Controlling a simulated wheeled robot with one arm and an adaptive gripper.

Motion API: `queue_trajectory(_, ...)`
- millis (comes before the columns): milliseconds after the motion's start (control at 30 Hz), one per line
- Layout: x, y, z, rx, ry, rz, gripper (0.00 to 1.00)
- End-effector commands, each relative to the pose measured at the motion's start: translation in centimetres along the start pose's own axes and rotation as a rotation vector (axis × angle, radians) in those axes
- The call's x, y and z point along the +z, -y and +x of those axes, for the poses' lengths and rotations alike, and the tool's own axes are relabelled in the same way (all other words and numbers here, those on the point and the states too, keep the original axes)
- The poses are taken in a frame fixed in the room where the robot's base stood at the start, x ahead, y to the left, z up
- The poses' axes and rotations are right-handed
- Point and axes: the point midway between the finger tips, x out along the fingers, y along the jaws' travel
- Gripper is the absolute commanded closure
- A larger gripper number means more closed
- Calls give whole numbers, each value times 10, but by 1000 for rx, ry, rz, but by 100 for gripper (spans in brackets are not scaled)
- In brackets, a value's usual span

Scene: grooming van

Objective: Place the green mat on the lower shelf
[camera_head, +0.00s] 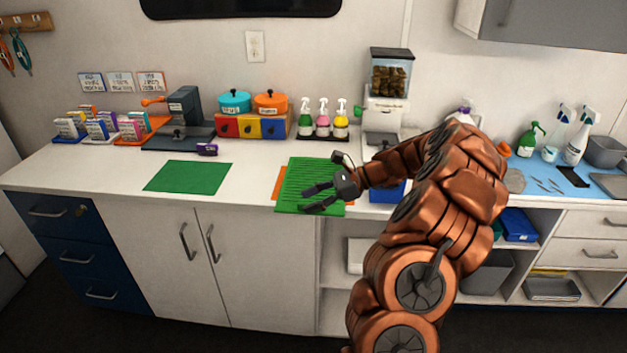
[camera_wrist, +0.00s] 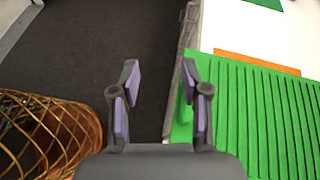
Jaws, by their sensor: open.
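A ribbed green mat (camera_head: 300,175) lies on the white counter, on top of an orange sheet (camera_head: 278,185); its near edge reaches the counter's front edge. It also fills the right of the wrist view (camera_wrist: 265,120). My gripper (camera_head: 312,199) is open and empty at the mat's near edge. In the wrist view, one finger of my gripper (camera_wrist: 160,78) is over the dark floor and the other is at the mat's edge; contact cannot be told. Open shelves sit under the counter, and the lower shelf (camera_head: 334,291) is partly hidden by my arm.
A flat green sheet (camera_head: 188,177) lies farther left. A food dispenser (camera_head: 385,105), bottles (camera_head: 323,120) and orange pot (camera_head: 270,102) stand behind. A grey bin (camera_head: 487,272) and tray (camera_head: 551,288) occupy shelving at right. A brown mesh basket (camera_wrist: 45,130) is at wrist-view lower left.

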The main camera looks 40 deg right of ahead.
Motion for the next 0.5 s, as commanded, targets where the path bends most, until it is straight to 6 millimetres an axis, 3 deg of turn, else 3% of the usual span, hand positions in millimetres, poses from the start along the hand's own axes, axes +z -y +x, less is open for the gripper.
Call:
queue_trajectory(100,-26,17,-28,-79,23,104,54)
queue_trajectory(233,-42,27,-46,-132,38,165,54)
queue_trajectory(367,-49,30,-48,-148,45,190,54)
queue_trajectory(500,-48,32,-36,-147,47,191,54)
